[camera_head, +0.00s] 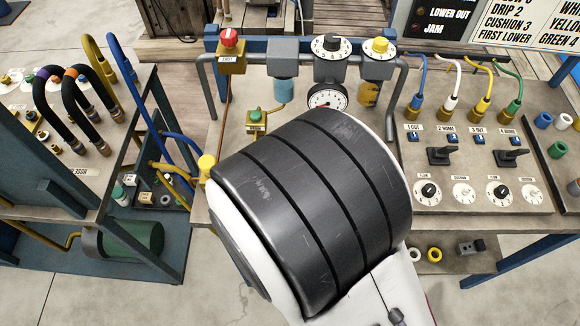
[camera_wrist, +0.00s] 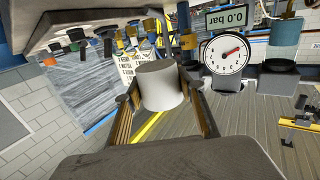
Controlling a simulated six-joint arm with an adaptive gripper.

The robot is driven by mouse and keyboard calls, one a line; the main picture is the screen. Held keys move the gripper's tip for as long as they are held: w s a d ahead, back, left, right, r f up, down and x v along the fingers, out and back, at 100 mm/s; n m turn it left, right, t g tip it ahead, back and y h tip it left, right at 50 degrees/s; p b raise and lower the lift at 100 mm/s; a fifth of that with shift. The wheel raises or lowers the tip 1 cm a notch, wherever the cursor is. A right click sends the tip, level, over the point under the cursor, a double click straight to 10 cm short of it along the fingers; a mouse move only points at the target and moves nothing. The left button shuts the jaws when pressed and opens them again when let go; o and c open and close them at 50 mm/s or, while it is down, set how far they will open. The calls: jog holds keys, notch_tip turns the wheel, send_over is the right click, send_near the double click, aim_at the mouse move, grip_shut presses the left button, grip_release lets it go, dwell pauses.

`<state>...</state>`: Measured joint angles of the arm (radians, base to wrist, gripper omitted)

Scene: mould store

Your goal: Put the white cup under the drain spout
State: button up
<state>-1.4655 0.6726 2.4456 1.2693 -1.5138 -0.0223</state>
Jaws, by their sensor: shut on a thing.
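The white cup (camera_wrist: 161,84) is between the two fingers of my gripper (camera_wrist: 162,92) in the wrist view, and the gripper is shut on it. The wrist picture appears upside down, and the cup seems clear of any surface. In the head view my dark arm link hides the gripper and cup. A pale blue bowl (camera_head: 284,90) hangs under a grey housing on the air line there. A yellow tube runs from near it to a green-topped brass valve (camera_head: 256,121). I cannot clearly make out the drain spout's opening.
A round gauge (camera_head: 327,97) and an amber bowl (camera_head: 370,92) hang right of the blue bowl. The gauge (camera_wrist: 229,52) shows near the cup in the wrist view. A red-topped valve (camera_head: 230,50) stands left. A lever panel (camera_head: 470,165) fills the bench's right side.

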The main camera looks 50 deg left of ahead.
jog(key=shift+s+a, duration=0.25)
jog(key=shift+s, duration=0.05)
jog(key=s+a+f+n+y, duration=0.1)
jog(key=s+a, duration=0.1)
jog(key=s, duration=0.2)
jog(key=s+a+f+n+g+y, duration=0.1)
jog(key=s+a+y, duration=0.1)
jog(key=s, duration=0.3)
jog(key=s+a+f+n+y, duration=0.1)
jog(key=s+a+f+y, duration=0.1)
jog(key=s, duration=0.3)
jog(key=shift+s+a+n+g, duration=0.15)
jog(key=shift+a+n+g, duration=0.2)
jog(key=shift+a, duration=0.2)
jog(key=s+f+n+g+y, duration=0.1)
jog(key=s+f, duration=0.3)
jog(key=s, duration=0.9)
jog(key=shift+s+a+y, duration=0.15)
jog(key=shift+s+y, duration=0.25)
jog(key=shift+w+d+f+h, duration=0.1)
jog(key=shift+w+d+h, duration=0.2)
jog(key=shift+h, duration=0.1)
jog(key=shift+w, duration=0.1)
jog(key=shift+w+a, duration=0.2)
jog(key=x, duration=0.9)
jog(key=r+x, duration=0.1)
jog(key=x, duration=0.4)
